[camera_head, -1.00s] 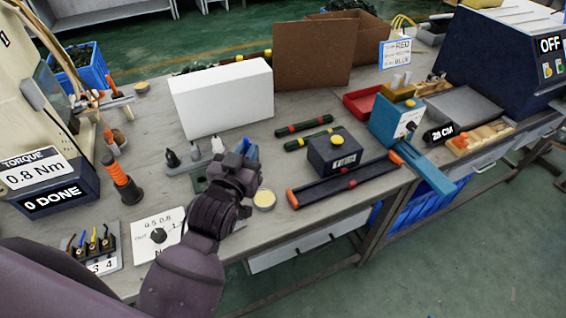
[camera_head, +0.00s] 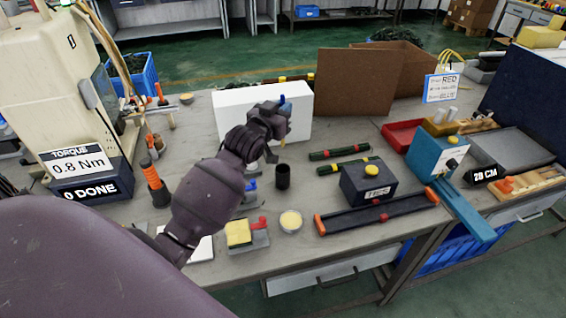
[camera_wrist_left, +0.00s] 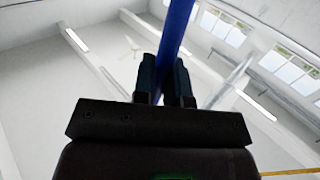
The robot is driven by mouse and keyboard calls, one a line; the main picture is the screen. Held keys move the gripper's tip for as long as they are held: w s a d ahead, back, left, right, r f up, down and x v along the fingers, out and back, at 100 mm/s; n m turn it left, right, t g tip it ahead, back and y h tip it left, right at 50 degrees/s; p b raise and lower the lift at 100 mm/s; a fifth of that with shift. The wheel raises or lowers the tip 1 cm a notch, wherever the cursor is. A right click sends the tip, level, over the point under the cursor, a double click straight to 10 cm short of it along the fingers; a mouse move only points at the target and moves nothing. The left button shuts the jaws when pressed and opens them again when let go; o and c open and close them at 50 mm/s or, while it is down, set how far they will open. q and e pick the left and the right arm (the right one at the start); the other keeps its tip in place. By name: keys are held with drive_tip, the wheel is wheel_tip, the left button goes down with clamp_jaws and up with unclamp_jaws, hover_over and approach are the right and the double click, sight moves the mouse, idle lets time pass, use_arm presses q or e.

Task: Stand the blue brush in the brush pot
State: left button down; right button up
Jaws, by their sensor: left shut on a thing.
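The blue brush (camera_head: 284,104) is held up in my left gripper (camera_head: 277,120), above the bench and in front of the white box. In the left wrist view its blue shaft (camera_wrist_left: 176,32) runs between the two closed fingers (camera_wrist_left: 165,80). A dark, round, open-topped cup, which looks like the brush pot (camera_head: 283,177), stands upright on the bench below and slightly right of the gripper. The brush is clear of the cup. The inside of the cup is too dark to make out. My right gripper is in neither view.
A white box (camera_head: 235,108) stands behind the gripper. A round pale dish (camera_head: 290,221) and a yellow block (camera_head: 238,232) sit nearer the front edge. Two green bars and a dark box (camera_head: 368,182) lie to the right. An orange-banded tool (camera_head: 155,183) stands left.

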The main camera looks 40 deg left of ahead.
sight(283, 142)
use_arm(q)
wheel_tip(283, 142, down, 10)
drive_tip(key=shift+f+b, duration=0.25)
drive_tip(key=shift+b, duration=0.5)
wheel_tip(283, 142, down, 5)
drive_tip(key=shift+f+b, duration=0.1)
drive_tip(key=shift+b, duration=0.4)
drive_tip(key=c, duration=1.3)
unclamp_jaws()
drive_tip(key=shift+o, duration=0.7)
